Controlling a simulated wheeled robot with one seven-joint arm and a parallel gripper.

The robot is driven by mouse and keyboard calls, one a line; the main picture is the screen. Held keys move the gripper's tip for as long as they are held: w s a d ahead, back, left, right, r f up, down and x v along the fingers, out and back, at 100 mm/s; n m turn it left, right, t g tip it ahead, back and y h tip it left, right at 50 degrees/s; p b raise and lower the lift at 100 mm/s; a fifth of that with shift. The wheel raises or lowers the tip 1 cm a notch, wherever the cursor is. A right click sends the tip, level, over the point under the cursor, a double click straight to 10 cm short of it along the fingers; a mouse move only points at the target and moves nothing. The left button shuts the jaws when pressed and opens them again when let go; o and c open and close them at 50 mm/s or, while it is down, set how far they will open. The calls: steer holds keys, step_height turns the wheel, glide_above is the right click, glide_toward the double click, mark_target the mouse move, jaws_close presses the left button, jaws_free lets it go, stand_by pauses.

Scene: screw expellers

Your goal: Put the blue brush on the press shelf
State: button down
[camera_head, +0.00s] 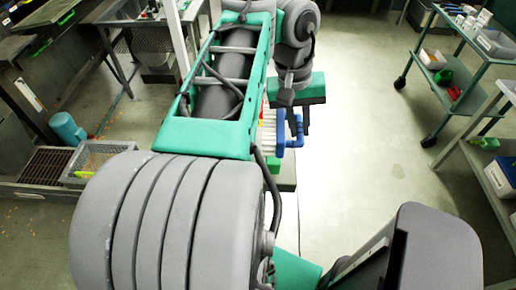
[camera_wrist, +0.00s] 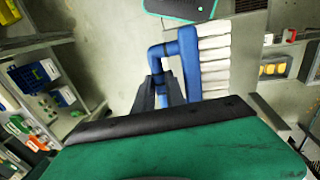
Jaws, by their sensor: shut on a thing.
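The blue brush (camera_head: 281,131) has a blue body with rows of white bristles. My gripper (camera_head: 303,126) is shut on its blue handle and holds it up in front of my arm. In the wrist view the brush (camera_wrist: 189,65) shows up close, bristles to the right, with the dark fingers of my gripper (camera_wrist: 167,92) at the handle's lower end. My arm hides part of the brush in the head view. I cannot tell for sure which surface is the press shelf.
A wheeled teal cart (camera_head: 455,92) with loaded shelves stands at the upper right, and another shelf (camera_head: 489,184) at the right edge. A teal bucket (camera_head: 67,129) and a wire basket (camera_head: 100,160) are at the left. The floor (camera_head: 365,150) between is clear.

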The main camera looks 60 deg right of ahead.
mark_target(276, 127)
steer(key=w+f, duration=0.1)
steer(key=w, duration=0.2)
steer(key=w+f+b, duration=0.1)
steer(key=w, duration=0.1)
steer(key=shift+w+a+f, duration=0.1)
steer(key=shift+w+f, duration=0.1)
steer(key=shift+f, duration=0.15)
steer(key=w+f+b, duration=0.1)
steer(key=w+f, duration=0.1)
steer(key=w+f+b, duration=0.1)
steer(key=w+f, duration=0.1)
steer(key=f, duration=0.1)
steer(key=shift+w+f, duration=0.15)
steer(key=shift+f, duration=0.05)
step_height(276, 127, down, 3)
steer(key=shift+w+a+r+b, duration=0.1)
steer(key=shift+r+b, duration=0.05)
steer(key=shift+b, duration=0.45)
steer(key=shift+f, duration=0.2)
steer(key=shift+f, duration=0.1)
steer(key=c, duration=1.4)
jaws_free()
